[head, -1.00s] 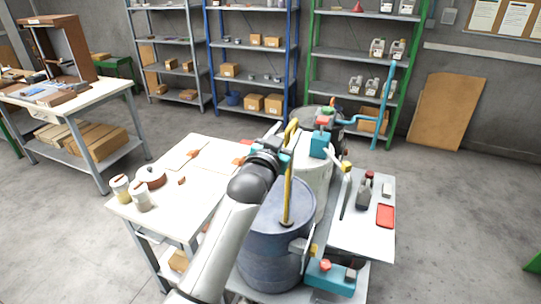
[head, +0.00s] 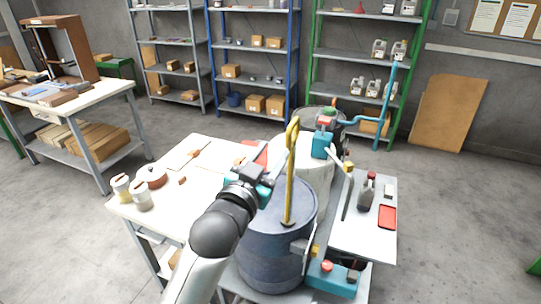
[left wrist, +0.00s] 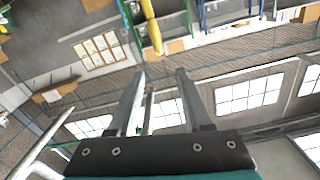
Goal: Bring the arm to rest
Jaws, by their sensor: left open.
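My left arm comes in from the lower left in the head view. Its gripper (head: 268,166) is raised over the work area, by the right edge of the white table and left of the yellow upright bar. In the left wrist view the two fingers (left wrist: 160,73) stand apart with nothing between them. My right gripper is not in view.
A blue drum (head: 272,255) with a yellow upright bar (head: 289,185) stands close to my left arm, with a pale drum (head: 313,180) behind. The white table (head: 185,225) holds jars (head: 141,196). A grey side table (head: 350,235) holds a red tray (head: 387,217).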

